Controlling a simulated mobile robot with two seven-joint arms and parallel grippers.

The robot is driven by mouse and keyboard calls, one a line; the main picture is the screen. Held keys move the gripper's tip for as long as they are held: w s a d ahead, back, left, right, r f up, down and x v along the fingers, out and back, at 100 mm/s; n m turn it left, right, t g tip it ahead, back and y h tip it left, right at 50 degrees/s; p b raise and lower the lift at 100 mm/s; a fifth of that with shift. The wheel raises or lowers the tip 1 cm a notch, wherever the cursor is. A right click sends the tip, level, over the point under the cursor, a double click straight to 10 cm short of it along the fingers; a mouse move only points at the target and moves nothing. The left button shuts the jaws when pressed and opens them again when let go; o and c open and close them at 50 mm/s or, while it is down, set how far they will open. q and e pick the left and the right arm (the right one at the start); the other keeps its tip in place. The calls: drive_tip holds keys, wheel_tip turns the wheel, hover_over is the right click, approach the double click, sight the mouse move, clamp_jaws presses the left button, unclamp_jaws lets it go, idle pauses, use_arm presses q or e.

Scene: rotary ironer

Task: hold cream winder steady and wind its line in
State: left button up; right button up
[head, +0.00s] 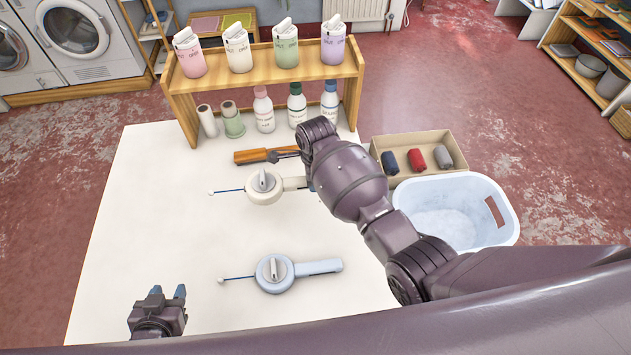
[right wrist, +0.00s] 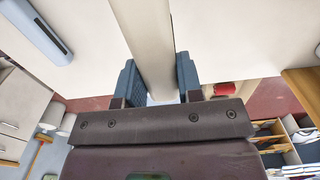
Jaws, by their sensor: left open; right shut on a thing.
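The cream winder (head: 264,196) lies on the white table, its round body with a grey crank on top and its handle pointing right. Its blue line sticks out to the left and ends in a small pale bead (head: 211,193). My right gripper (right wrist: 160,82) is shut on the cream handle (right wrist: 148,35); in the head view my right arm hides its fingers. My left gripper (head: 168,291) is open and empty at the table's lower left, well apart from the winder.
A light blue winder (head: 275,287) lies nearer me. An orange-handled tool (head: 250,156) lies just behind the cream winder. A wooden shelf (head: 260,83) with bottles stands at the back. A box (head: 440,140) and a pale basket (head: 455,190) are at the right. The table's left side is clear.

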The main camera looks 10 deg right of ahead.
drive_tip(key=shift+w+r, duration=0.2)
hover_over(315, 204)
wheel_tip(315, 204, down, 7)
drive_tip(key=shift+s+d+r, duration=0.1)
drive_tip(key=shift+r, duration=0.1)
drive_tip(key=shift+f, duration=0.35)
drive_tip(key=shift+f, duration=1.3)
drive_tip(key=shift+f, duration=0.25)
drive_tip(key=o, duration=0.8)
drive_tip(key=shift+c, duration=0.2)
